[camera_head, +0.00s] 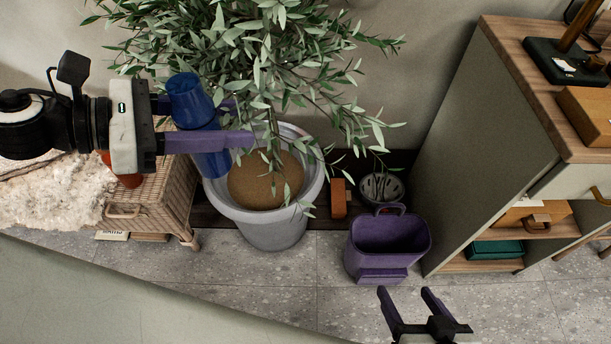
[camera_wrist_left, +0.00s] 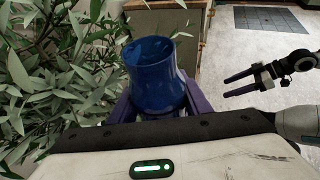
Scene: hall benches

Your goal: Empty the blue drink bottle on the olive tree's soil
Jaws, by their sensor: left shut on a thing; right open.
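The blue drink bottle (camera_head: 190,100) is held between the purple fingers of my left gripper (camera_head: 205,122), which is shut on it. The bottle stands roughly upright, leaning slightly, over the left rim of the grey pot. In the left wrist view its wide top (camera_wrist_left: 155,62) shows with no lid that I can make out; its contents cannot be told. The olive tree (camera_head: 265,60) grows from the grey pot (camera_head: 262,232), with brown soil (camera_head: 262,182) just right of the bottle. My right gripper (camera_head: 408,302) is open and empty at the lower middle; it also shows in the left wrist view (camera_wrist_left: 240,88).
A wicker basket (camera_head: 168,195) with a fluffy cream throw (camera_head: 60,195) stands left of the pot. A purple bucket (camera_head: 387,245) and an orange-brown block (camera_head: 338,198) stand right of it. A wooden-topped cabinet (camera_head: 450,140) is on the right. Olive leaves hang near my left fingers.

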